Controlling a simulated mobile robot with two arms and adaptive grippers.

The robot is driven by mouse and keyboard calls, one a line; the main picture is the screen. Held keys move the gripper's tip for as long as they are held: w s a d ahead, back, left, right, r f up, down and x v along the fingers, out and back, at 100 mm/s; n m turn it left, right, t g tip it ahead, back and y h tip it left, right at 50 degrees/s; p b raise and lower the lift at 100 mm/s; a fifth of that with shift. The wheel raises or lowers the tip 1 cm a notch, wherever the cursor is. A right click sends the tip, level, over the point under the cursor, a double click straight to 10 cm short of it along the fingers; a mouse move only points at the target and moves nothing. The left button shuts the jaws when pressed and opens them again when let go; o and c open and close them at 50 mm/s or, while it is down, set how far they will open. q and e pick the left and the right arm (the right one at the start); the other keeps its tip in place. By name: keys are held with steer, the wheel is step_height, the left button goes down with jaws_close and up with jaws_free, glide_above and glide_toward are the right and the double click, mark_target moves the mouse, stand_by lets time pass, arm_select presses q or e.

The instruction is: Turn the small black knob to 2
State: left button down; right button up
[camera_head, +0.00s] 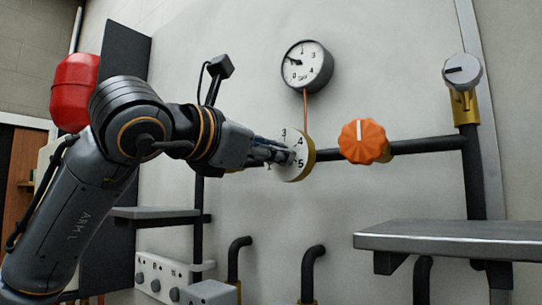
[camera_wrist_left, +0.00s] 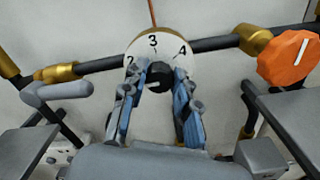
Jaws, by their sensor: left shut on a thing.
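The small black knob (camera_wrist_left: 159,72) sits at the centre of a pale round dial plate (camera_wrist_left: 139,43) in the left wrist view. The digits 2, 3 and 4 show around it, with 3 at the top. A small light mark shows on the knob's face, but I cannot tell surely which digit it points to. My left gripper (camera_wrist_left: 159,88) is shut on the knob, one finger on each side. In the head view my left gripper (camera_head: 283,154) reaches the dial plate (camera_head: 303,163) from the left and hides the knob. My right gripper is not in view.
An orange knob (camera_head: 363,141) is on the same dark pipe, right of the dial. A pressure gauge (camera_head: 306,66) hangs above. A grey knob (camera_head: 462,71) is at the upper right. A grey shelf (camera_head: 450,238) juts out at the lower right.

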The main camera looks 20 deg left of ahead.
arm_select(q)
steer(key=m, duration=0.6)
stand_by(0.6)
steer(key=c, duration=1)
jaws_free()
steer(key=shift+c, duration=0.2)
steer(key=shift+s, duration=0.1)
steer(key=shift+s, duration=0.1)
steer(key=v, duration=1.1)
steer(key=shift+s, duration=0.4)
steer(key=shift+a, duration=0.1)
